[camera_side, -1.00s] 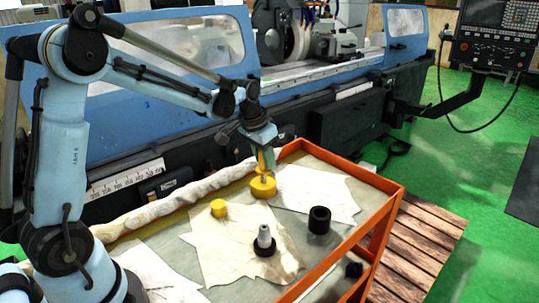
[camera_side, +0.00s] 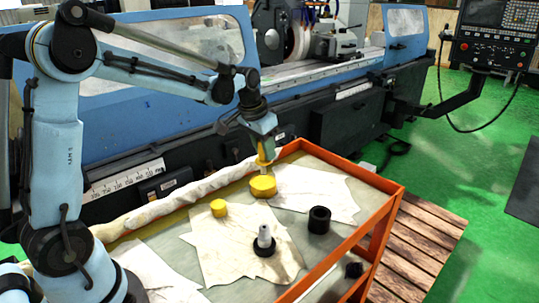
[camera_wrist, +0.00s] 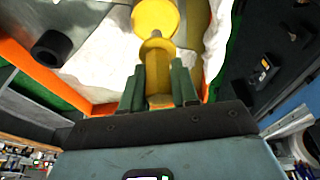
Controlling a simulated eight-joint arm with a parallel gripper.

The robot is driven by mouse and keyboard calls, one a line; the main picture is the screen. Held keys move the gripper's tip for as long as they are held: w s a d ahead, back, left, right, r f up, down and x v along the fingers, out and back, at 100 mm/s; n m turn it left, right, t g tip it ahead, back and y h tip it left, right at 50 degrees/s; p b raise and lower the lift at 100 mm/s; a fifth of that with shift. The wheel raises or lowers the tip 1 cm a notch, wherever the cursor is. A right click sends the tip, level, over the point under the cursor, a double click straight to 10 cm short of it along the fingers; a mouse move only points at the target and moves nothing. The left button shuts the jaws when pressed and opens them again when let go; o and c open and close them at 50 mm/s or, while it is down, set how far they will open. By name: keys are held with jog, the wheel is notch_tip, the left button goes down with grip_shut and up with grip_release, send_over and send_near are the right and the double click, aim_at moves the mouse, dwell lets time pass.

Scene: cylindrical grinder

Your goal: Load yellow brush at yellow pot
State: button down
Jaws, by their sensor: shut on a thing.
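My gripper (camera_wrist: 158,88) is shut on the yellow brush (camera_wrist: 157,58), with its green fingers on either side of the handle. In the side view my gripper (camera_side: 265,153) holds the brush (camera_side: 265,161) roughly upright, tip down, over the yellow pot (camera_side: 263,187). The brush's grey tip shows just above the pot's top; I cannot tell whether it still touches the pot. The pot is a low yellow cylinder on the tray table, and it also shows beyond the brush in the wrist view (camera_wrist: 155,14).
A smaller yellow cylinder (camera_side: 219,208), a light grey piece on a black base (camera_side: 264,243) and a black cylinder (camera_side: 319,220) stand nearby. The orange table rim (camera_side: 345,172) and the blue grinder (camera_side: 170,110) border the area.

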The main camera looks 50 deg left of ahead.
jog(key=shift+r, duration=2.15)
jog(key=s+d+r, duration=0.3)
jog(key=s+d, duration=0.6)
jog(key=s, duration=0.3)
jog(key=shift+s, duration=0.35)
